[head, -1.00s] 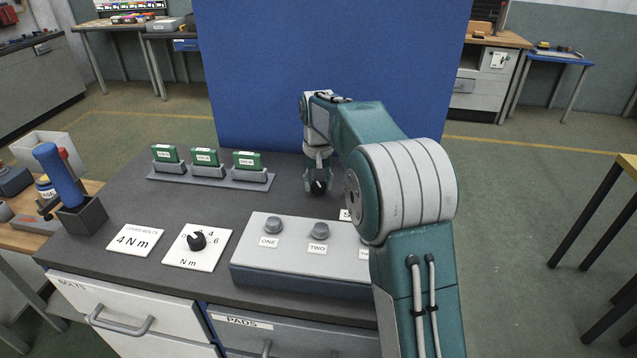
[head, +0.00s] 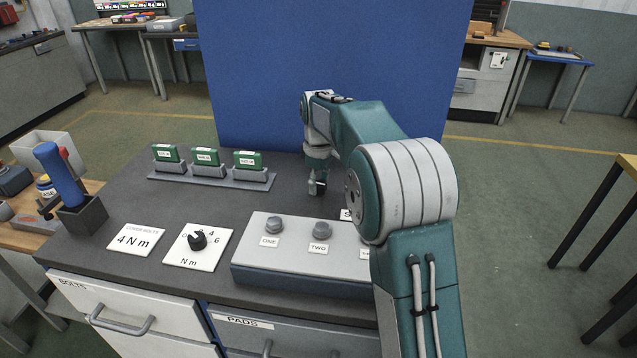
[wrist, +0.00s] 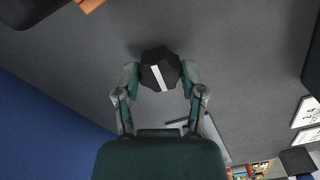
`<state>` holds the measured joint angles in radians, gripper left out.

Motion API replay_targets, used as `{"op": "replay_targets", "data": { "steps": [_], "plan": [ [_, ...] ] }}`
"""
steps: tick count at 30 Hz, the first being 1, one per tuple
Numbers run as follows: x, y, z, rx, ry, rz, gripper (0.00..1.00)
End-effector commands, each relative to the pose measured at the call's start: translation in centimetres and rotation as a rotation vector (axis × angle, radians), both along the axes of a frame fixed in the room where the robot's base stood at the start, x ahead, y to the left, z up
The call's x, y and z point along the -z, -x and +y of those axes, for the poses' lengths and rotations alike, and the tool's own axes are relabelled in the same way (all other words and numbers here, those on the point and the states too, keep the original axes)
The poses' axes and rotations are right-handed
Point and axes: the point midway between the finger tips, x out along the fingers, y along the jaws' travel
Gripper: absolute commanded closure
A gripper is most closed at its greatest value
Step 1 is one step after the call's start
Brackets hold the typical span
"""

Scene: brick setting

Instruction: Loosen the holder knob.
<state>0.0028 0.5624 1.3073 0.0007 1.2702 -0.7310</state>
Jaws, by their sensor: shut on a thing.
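A black knob (wrist: 154,80) with a white stripe shows in the wrist view, between the two fingertips. My gripper (wrist: 160,76) is shut on the knob, one finger on each side. In the head view my gripper (head: 317,187) points down at the back of the dark bench top, beyond the grey box. There the fingers hide most of the knob. The holder body that the knob belongs to cannot be made out clearly.
A grey box (head: 290,248) with round knobs stands in front of my gripper. A rack (head: 200,180) with several green-topped pieces is to the left. A blue panel (head: 270,90) stands behind the bench. A dial card (head: 180,257) and a blue-handled tool (head: 60,175) are further left.

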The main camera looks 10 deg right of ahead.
Motion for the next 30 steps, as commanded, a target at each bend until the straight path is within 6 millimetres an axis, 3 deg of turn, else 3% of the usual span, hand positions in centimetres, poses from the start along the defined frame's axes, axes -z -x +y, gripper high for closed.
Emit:
{"op": "replay_targets", "data": {
  "steps": [9, 25, 26, 27, 28, 30],
  "plan": [
    [0.47, 0.24, -0.06, -0.115, 0.000, 0.016, 0.95],
    [0.47, 0.22, -0.09, -0.136, 0.001, 0.016, 0.95],
    [0.47, 0.22, -0.09, -0.136, 0.001, 0.016, 0.39],
    [0.45, 0.21, -0.09, -0.136, 0.001, 0.014, 0.21],
    [0.42, 0.19, -0.09, -0.136, 0.000, 0.013, 0.13],
    [0.32, 0.15, -0.08, -0.136, 0.000, 0.011, 0.13]
  ]
}}
